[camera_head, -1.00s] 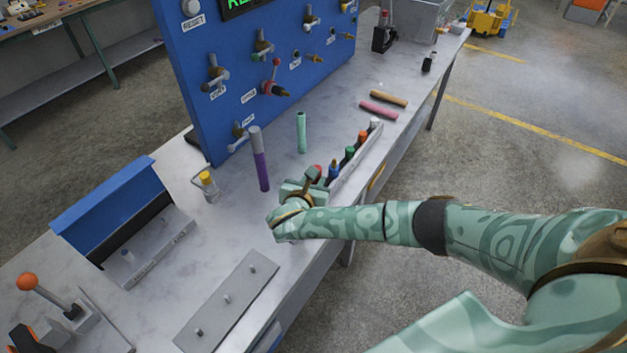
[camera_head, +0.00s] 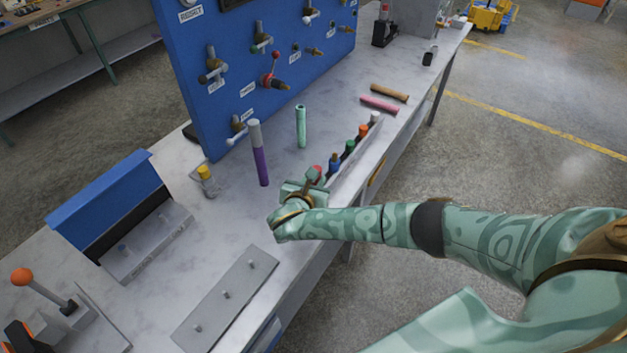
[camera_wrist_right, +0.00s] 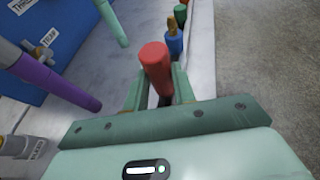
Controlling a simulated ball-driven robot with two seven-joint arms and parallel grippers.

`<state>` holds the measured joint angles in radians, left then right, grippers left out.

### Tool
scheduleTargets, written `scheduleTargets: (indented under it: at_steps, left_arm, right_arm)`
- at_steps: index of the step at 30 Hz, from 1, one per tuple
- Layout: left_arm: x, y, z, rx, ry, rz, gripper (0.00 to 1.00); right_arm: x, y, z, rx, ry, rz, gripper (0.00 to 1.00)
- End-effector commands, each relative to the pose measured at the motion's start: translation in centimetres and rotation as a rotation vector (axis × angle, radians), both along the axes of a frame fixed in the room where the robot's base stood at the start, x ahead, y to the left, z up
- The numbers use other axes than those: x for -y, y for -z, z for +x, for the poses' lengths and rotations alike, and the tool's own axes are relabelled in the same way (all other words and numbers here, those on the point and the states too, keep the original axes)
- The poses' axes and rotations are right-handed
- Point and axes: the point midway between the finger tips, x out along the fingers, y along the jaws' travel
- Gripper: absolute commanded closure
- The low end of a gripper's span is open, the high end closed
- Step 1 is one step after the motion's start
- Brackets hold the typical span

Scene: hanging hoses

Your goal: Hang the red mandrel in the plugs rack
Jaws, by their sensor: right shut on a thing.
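The red mandrel (camera_wrist_right: 155,68) stands roughly upright between the fingers of my right gripper (camera_wrist_right: 158,98), which is shut on it. In the head view, only the red top (camera_head: 315,171) shows above my right gripper (camera_head: 308,184). Its lower end is hidden, so I cannot tell whether it touches anything below. The plugs rack (camera_head: 358,160) is a long pale bar along the bench's front edge, just beyond the gripper. Blue (camera_head: 334,162), green (camera_head: 349,148) and orange (camera_head: 362,131) plugs stand in a row at it. My left gripper is not in view.
The blue valve panel (camera_head: 230,75) rises behind.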

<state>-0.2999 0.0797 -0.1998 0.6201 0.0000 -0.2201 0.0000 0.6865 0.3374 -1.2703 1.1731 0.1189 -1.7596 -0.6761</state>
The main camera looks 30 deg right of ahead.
Motion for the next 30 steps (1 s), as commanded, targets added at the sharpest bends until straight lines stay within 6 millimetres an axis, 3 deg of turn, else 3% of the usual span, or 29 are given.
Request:
scheduleTargets:
  at_steps: [13, 14, 16, 17, 26, 30]
  left_arm:
    - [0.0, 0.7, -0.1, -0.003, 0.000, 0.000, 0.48]
    - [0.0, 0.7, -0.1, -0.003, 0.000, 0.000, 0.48]
    - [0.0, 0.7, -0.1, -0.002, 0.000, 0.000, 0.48]
    - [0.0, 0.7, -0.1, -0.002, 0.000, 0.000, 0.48]
    - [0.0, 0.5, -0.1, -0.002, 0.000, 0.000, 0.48]
    - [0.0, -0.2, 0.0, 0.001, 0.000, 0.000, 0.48]
  right_arm:
    - [0.0, 1.2, 0.0, 0.000, -0.001, 0.000, 1.00]
    - [0.0, 1.2, 0.0, 0.000, -0.001, 0.000, 0.71]
    - [0.0, 1.1, 0.0, 0.001, -0.001, 0.000, 0.52]
    - [0.0, 1.1, 0.0, 0.000, -0.001, 0.000, 0.49]
    - [-0.2, 1.0, -0.2, 0.000, -0.001, 0.001, 0.49]
    - [-1.2, 0.3, -1.3, -0.002, -0.003, 0.004, 0.49]
